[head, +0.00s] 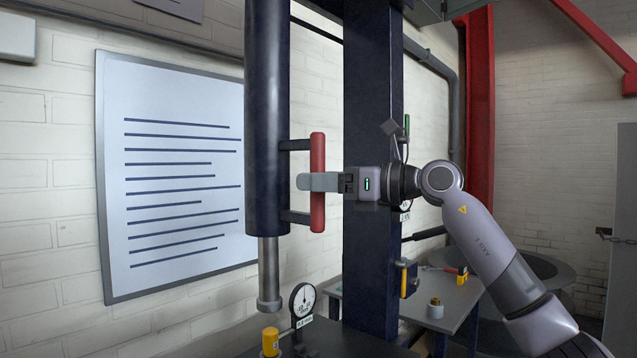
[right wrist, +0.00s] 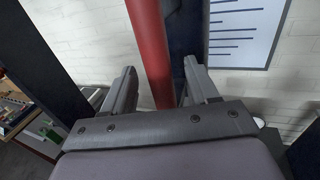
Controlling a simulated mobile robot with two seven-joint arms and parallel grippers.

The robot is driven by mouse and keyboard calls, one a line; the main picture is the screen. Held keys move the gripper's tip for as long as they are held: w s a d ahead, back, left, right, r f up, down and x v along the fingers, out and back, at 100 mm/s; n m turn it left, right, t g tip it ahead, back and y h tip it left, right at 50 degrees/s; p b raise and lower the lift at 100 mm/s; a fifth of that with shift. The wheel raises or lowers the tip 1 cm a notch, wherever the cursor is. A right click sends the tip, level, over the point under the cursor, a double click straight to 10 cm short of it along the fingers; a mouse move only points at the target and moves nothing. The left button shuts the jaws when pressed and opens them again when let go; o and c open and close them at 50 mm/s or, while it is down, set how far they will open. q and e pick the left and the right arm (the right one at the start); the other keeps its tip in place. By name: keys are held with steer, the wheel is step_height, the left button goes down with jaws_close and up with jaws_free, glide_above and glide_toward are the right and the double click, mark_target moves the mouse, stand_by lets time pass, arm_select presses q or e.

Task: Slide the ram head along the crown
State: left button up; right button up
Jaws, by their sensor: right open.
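The ram head is a dark blue upright cylinder (head: 267,120) with a pale steel rod (head: 268,275) below it. A red vertical handle (head: 317,150) stands off its right side on two dark brackets. My right gripper (head: 308,182) reaches in from the right at the handle's mid-height. In the right wrist view the red handle (right wrist: 150,40) passes between the two open fingers (right wrist: 160,85), nearer the right finger; I cannot tell whether they touch. The crown is not clearly seen; the cylinder's top is cut off by the picture's edge. My left gripper is not in view.
A dark blue column (head: 372,90) stands just behind my right gripper. Below the rod are a dial gauge (head: 303,300) and a yellow piece (head: 270,341). A grey bench (head: 445,295) stands at the right. A white board (head: 175,180) hangs on the left wall.

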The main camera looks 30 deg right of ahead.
steer(key=shift+s+d, duration=0.35)
steer(key=shift+s, duration=0.15)
steer(key=shift+b+v, duration=1.3)
steer(key=shift+v, duration=1.7)
